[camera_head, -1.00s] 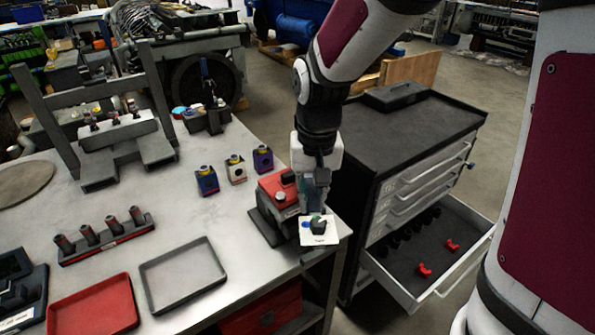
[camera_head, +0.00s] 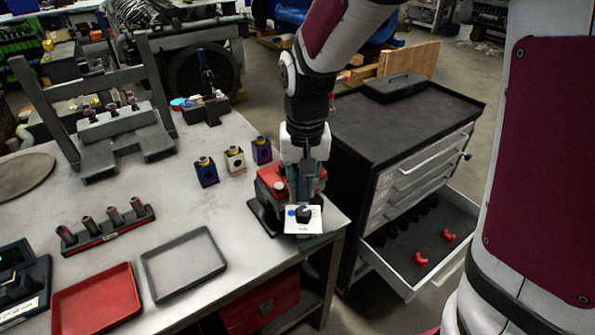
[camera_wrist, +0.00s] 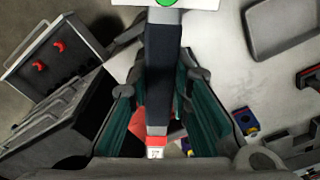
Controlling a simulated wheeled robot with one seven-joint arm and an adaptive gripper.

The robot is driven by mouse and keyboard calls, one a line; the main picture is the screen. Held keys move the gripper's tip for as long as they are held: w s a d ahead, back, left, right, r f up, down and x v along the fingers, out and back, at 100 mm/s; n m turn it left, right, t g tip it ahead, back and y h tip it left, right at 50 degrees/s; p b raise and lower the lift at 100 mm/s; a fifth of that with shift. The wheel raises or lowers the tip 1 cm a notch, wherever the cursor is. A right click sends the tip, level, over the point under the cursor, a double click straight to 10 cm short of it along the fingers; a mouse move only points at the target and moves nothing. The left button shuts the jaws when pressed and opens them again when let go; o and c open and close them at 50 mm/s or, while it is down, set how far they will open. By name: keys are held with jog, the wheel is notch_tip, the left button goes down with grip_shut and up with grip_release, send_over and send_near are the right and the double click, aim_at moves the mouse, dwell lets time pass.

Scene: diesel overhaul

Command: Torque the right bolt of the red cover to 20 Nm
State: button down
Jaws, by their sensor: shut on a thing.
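The red cover (camera_head: 268,177) sits on a dark fixture at the right edge of the workbench. A silver bolt-like knob (camera_head: 280,187) shows on its left part; its right part is hidden behind my gripper (camera_head: 307,187). My gripper is shut on a dark torque tool with a white label plate (camera_head: 303,220) and a dark knob. In the wrist view, the teal-padded fingers stand either side of the tool's dark shaft (camera_wrist: 162,72). A bit of the red cover (camera_wrist: 175,148) shows behind them. I cannot tell whether the tool touches the right bolt.
Blue, white and purple blocks (camera_head: 234,160) stand left of the cover. A grey tray (camera_head: 183,290), a red tray (camera_head: 97,325) and a rack of several sockets (camera_head: 105,236) lie further left. On the right, a tool cabinet (camera_head: 395,130) has an open drawer (camera_head: 405,285) with red pieces.

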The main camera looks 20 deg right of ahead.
jog(key=shift+w+a, duration=0.15)
jog(key=shift+a, duration=0.25)
jog(key=shift+w+a+m+p, duration=0.15)
jog(key=shift+a+m+p, duration=0.2)
jog(key=shift+m, duration=0.05)
dwell(0.4)
jog(key=shift+w+a+m, duration=0.15)
jog(key=shift+a+m, duration=0.2)
jog(key=shift+m, duration=0.05)
jog(key=shift+a+p, duration=0.15)
jog(key=shift+p, duration=0.15)
jog(key=shift+w+a+m, duration=0.2)
jog(key=shift+a+m, duration=0.05)
jog(key=shift+m, duration=0.05)
jog(key=shift+a, duration=0.2)
jog(key=shift+w+a+p, duration=0.25)
jog(key=shift+p, duration=0.1)
